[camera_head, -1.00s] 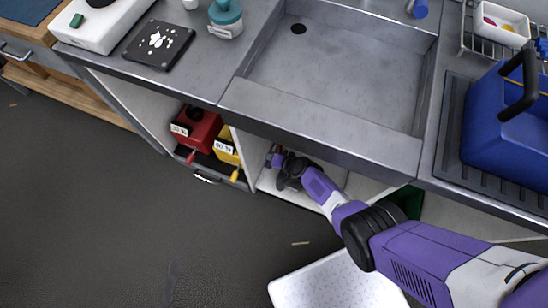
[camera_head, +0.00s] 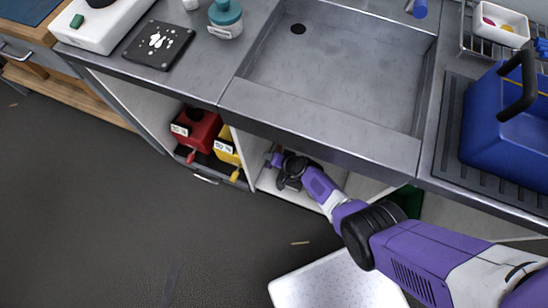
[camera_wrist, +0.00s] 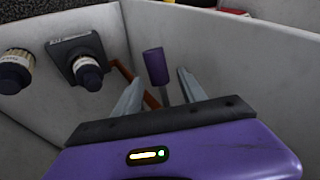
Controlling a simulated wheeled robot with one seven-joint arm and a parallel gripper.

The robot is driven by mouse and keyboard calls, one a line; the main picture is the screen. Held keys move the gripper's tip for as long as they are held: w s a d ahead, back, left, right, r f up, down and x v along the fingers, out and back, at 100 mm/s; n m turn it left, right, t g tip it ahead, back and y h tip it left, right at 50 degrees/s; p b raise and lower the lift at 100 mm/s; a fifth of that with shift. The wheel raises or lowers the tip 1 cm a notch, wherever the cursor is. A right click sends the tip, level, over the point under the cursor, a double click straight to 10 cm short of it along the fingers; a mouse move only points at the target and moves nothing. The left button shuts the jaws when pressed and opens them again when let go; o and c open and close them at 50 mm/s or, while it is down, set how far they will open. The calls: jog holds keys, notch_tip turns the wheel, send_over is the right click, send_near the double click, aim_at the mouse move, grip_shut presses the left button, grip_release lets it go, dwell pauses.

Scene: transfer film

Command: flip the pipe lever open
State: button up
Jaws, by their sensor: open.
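The pipe lever (camera_wrist: 155,65) shows in the wrist view as an upright purple grip on a thin stem. An orange-brown pipe (camera_wrist: 150,101) runs behind and below it, partly hidden by my left finger. My gripper (camera_wrist: 160,78) is open, with one grey finger on each side of the lever. The grip stands between the fingertips, and I cannot tell whether it touches either finger. In the head view my gripper (camera_head: 276,162) is inside the cabinet under the sink, where the pipe is hidden by the counter.
Two dark-capped bottles (camera_wrist: 88,74) (camera_wrist: 14,72) are at the left in the wrist view, near pale cabinet walls. The sink counter (camera_head: 320,130) overhangs my arm. Red (camera_head: 198,128) and yellow (camera_head: 227,147) containers stand left of my gripper. A white speckled panel (camera_head: 335,285) lies below my arm.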

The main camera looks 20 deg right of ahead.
jog(key=p+v, duration=0.5)
jog(key=v, duration=0.2)
jog(key=shift+s+r, duration=0.2)
jog(key=shift+r, duration=0.1)
jog(key=shift+d, duration=0.1)
